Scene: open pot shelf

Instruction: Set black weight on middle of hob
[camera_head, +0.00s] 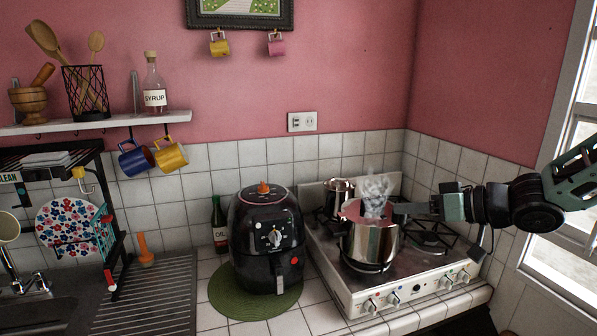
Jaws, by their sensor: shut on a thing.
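My gripper (404,208) reaches in from the right over the hob (340,277). Its fingers are shut on a small dark thing at the right rim of a large steel pot (370,243). I cannot tell whether this is the black weight or part of the pot. No black weight shows clearly elsewhere. The pot stands upright at the front left of the hob, with steam rising from it. The middle of the hob is partly hidden by the pot and the gripper.
A smaller steel pot (339,190) stands at the back left of the hob. A black air fryer (268,240) on a green mat (228,300) stands just left of the hob, with a dark oil bottle (219,226) behind it. The window side (560,240) is at the right.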

